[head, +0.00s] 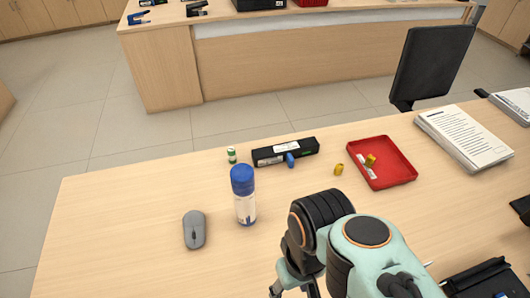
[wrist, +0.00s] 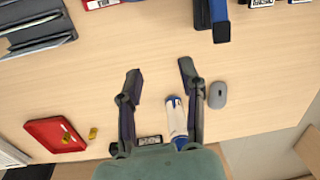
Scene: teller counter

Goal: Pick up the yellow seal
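A small yellow piece (head: 338,169), likely the yellow seal, lies on the desk just left of the red tray. It also shows in the wrist view (wrist: 93,133). A second small yellow piece (head: 370,160) lies inside the red tray (head: 402,177) beside a white strip; I cannot tell which is the seal. My gripper (wrist: 160,80) is open, fingers wide apart and empty, over bare desk, away from both pieces. In the head view, my arm hides most of the gripper at the bottom.
A black box (head: 285,152), a blue item (head: 290,160) and a small green-white cylinder (head: 232,155) are behind. Paper stacks (head: 465,135) lie right. The desk's left is clear.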

